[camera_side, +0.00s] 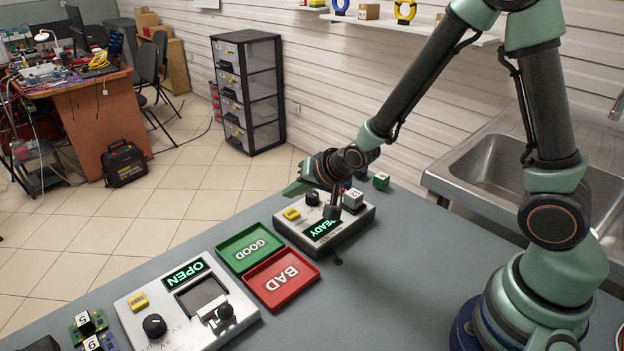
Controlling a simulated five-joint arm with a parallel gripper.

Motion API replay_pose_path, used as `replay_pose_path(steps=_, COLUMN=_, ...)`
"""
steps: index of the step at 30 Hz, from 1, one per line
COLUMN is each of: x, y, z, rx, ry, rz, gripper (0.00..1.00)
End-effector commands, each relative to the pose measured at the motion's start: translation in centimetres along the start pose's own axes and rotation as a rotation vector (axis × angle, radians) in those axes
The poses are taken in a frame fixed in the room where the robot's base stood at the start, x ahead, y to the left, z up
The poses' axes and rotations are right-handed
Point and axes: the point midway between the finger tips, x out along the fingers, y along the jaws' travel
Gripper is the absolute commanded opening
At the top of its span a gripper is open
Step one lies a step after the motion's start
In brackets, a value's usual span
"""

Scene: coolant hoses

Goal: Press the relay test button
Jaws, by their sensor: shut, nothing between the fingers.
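A grey tester (352,228) with a lit green READY display (323,229) stands on the bench. It has a yellow button (291,214) at its left and a black knob (312,198) behind. A pale block (353,197) with a marked top sits at its right end. My gripper (332,210) is shut and empty, its dark tips over the tester, right of the yellow button and in front of part of the display. Whether the tips touch anything cannot be told. A second tester (245,304) shows OPEN and has its own yellow button (138,301).
A green GOOD tray (222,253) and a red BAD tray (312,273) lie between the testers. A green block (381,181) stands behind the READY tester. The bench right of the trays is clear.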

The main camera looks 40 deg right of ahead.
Motion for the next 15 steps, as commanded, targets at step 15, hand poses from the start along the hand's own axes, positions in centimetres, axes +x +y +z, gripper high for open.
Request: replay_pose_path(steps=15, x=2.0, y=1.4, z=1.4, rx=0.000, ry=0.000, rz=0.000, gripper=0.00)
